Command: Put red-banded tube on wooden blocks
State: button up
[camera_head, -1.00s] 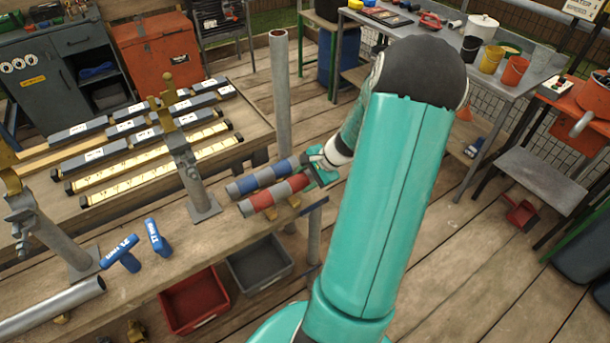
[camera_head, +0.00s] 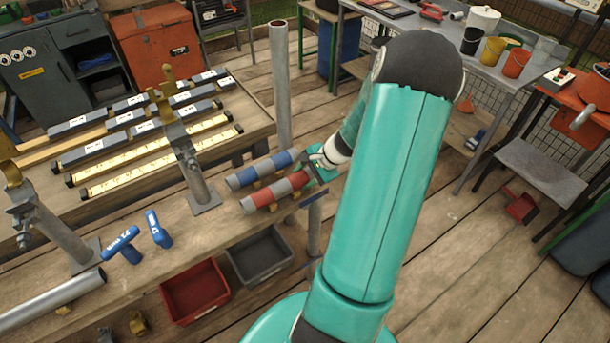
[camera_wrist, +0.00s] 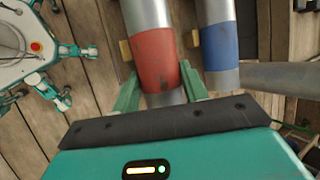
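The red-banded tube (camera_head: 277,190) is grey with a red middle and lies beside the blue-banded tube (camera_head: 262,168), nearly parallel to it, at the bench's right end. Small wooden blocks (camera_head: 296,195) show under the red-banded tube; whether it rests fully on them is hard to tell. My gripper (camera_wrist: 160,80) has its green fingers against both sides of the red-banded tube (camera_wrist: 155,58) and appears shut on it. In the wrist view, the blue-banded tube (camera_wrist: 219,45) is to the right, apart from the fingers, and a wooden block (camera_wrist: 126,50) shows at the left.
An upright grey pipe (camera_head: 281,85) stands behind the tubes, and a metal post (camera_head: 190,165) stands to their left. Blue-handled tools (camera_head: 140,238) and a long pipe (camera_head: 50,300) lie further left. Red (camera_head: 195,298) and grey (camera_head: 282,270) bins sit below the bench.

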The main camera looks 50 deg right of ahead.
jog(key=o, duration=0.5)
jog(key=v, duration=1.4)
jog(key=w+a+r+n+g, duration=0.1)
jog(key=w+a+r+n, duration=0.15)
jog(key=a, duration=0.35)
jog(key=w+a+r+n+g+h, duration=0.1)
jog(key=w+a+r+n, duration=0.1)
jog(key=a+r+n, duration=0.3)
jog(key=w+a+r+n+g, duration=0.1)
jog(key=w+a+r, duration=0.1)
jog(key=a, duration=0.6)
jog(key=s+a+r+n, duration=0.2)
jog(key=a+n, duration=0.2)
jog(key=a, duration=0.2)
jog(key=s+a+r+n+t+h, duration=0.1)
jog(key=s+a+r+n, duration=0.1)
jog(key=a, duration=0.4)
jog(key=s+a+r+n+t+h, duration=0.1)
jog(key=s+a+r+n, duration=0.2)
jog(key=a, duration=0.4)
jog(key=shift+a+r+n, duration=0.1)
jog(key=shift+r+n, duration=0.15)
jog(key=shift+n, duration=0.45)
jog(key=shift+r+n, duration=0.3)
jog(key=shift+n, duration=0.35)
